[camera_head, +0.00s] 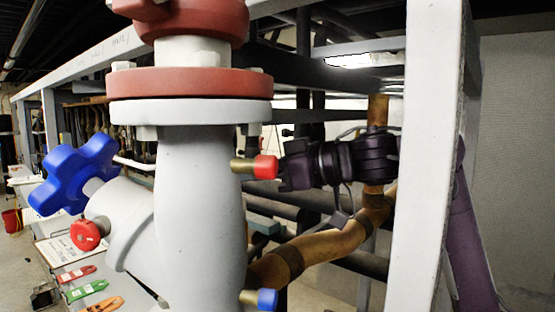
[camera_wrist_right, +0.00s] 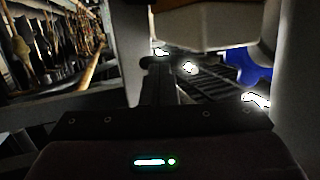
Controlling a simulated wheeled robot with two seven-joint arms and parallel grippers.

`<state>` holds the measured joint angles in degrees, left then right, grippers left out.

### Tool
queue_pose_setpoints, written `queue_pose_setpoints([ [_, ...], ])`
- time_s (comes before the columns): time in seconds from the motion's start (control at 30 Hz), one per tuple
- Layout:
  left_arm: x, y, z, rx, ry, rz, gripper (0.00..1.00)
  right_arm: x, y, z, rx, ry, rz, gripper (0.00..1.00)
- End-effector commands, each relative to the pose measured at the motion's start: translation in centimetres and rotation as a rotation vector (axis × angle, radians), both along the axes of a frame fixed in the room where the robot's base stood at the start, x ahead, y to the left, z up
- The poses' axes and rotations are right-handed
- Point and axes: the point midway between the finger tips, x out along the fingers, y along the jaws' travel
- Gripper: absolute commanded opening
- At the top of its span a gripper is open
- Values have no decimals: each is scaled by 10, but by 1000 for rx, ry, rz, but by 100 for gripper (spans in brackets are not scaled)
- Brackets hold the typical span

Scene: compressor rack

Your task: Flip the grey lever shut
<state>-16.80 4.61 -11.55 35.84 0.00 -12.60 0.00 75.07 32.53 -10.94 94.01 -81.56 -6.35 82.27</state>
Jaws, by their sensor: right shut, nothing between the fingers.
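My right gripper (camera_head: 290,166) comes in from the right behind the white upright. It is shut and empty, its tips pointing left near the red-capped brass fitting (camera_head: 256,167) on the big grey valve body (camera_head: 200,205). In the right wrist view the shut dark fingers (camera_wrist_right: 159,80) point ahead beneath a pale body. A small grey flat piece (camera_head: 342,217) hangs below the gripper, and a thin pale rod (camera_head: 134,163) shows left of the valve body. I cannot tell whether either is the grey lever. My left gripper is not in view.
A blue handwheel (camera_head: 74,175) and a red knob (camera_head: 86,235) are at the left. A blue-capped fitting (camera_head: 260,299) is low on the valve body. A brown pipe (camera_head: 330,244) runs behind. The white upright (camera_head: 425,160) crosses in front of my right arm.

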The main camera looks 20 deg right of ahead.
Motion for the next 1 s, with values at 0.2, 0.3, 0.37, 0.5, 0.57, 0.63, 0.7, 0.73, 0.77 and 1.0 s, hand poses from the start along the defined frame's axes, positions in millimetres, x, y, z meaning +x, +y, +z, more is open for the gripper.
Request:
queue_pose_setpoints([
  [0.2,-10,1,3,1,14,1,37,4,6,-2,0,1,0,0],
  [0.3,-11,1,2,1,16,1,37,4,6,-3,0,1,0,0],
  [0.37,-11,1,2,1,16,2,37,4,6,-3,0,1,0,0],
  [0.5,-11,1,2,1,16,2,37,4,6,-2,0,1,0,0],
  [0.57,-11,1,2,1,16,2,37,4,6,-3,0,1,-1,0],
  [0.63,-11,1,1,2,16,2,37,4,5,-3,-1,1,-3,0],
  [0.7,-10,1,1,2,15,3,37,4,5,-3,-1,1,-4,0],
  [0.73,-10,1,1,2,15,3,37,4,5,-3,-1,1,-5,0],
  [0.77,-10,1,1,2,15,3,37,4,5,-3,-1,1,-5,0],
  [1.0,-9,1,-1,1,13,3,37,3,3,-3,-1,1,-9,0],
])
